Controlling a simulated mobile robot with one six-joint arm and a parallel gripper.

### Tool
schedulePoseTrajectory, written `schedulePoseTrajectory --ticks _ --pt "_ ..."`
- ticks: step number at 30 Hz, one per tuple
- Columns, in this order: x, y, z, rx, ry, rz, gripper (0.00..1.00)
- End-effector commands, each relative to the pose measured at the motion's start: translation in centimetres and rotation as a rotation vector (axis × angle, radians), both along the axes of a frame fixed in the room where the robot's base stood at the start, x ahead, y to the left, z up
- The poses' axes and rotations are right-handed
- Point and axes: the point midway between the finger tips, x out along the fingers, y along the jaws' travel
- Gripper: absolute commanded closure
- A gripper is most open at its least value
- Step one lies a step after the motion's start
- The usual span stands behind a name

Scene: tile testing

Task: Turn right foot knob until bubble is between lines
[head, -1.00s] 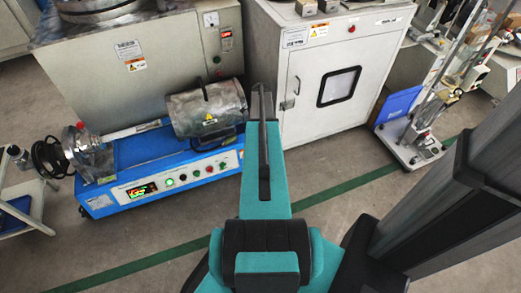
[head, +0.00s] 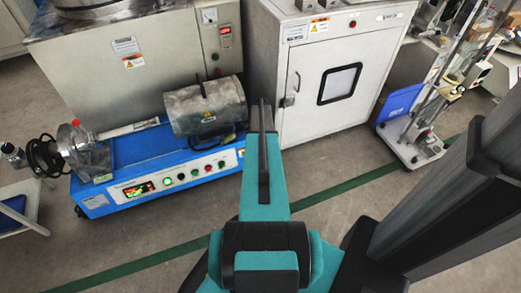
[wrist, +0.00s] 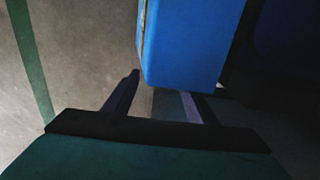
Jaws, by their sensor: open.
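A floor-standing tester with a pale base (head: 408,143) and an upright frame stands at the right in the head view. It is too small there to make out its foot knobs, bubble or lines. My gripper (wrist: 163,96) shows in the wrist view with its two dark fingers apart, open, with nothing seen held between them. A blue box-shaped part (wrist: 190,45) fills the top middle of that view, just beyond the fingertips. I cannot tell whether they touch it. The head view shows my arm reaching forward, its gripper not clearly visible.
A blue-based machine (head: 110,205) with a metal cylinder (head: 205,108) stands left of my arm. A white cabinet (head: 300,75) is straight ahead. A blue panel (head: 400,102) stands beside the tester. Open floor (head: 340,180) with a green line lies between my arm and the tester.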

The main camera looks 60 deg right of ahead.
Motion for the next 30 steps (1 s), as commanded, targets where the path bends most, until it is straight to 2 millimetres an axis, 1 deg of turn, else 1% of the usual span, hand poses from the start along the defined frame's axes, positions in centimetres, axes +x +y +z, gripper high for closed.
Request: schedulePoseTrajectory --ticks 1,3,9,13,21,23,24,28,29,30 --pt "0.0 0.0 -1.1 0.002 0.001 0.000 0.49" --pt "0.0 0.0 -1.9 0.002 0.001 0.000 0.49" --pt "0.0 0.0 -3.5 0.000 0.000 -0.001 0.49" --pt "-0.1 0.0 -3.9 0.000 0.000 -0.001 0.49" --pt "-0.1 0.0 -3.9 0.000 0.000 -0.002 0.49" --pt "-0.1 0.0 -3.9 0.000 0.000 -0.002 0.57" --pt "-0.1 0.0 -3.9 0.000 0.000 -0.002 0.64" --pt "-0.1 -0.1 -3.9 0.000 0.000 -0.002 0.86" --pt "-0.1 -0.1 -3.9 0.000 0.000 -0.002 0.90" --pt "-0.1 -0.1 -3.9 -0.001 -0.001 -0.002 0.90"
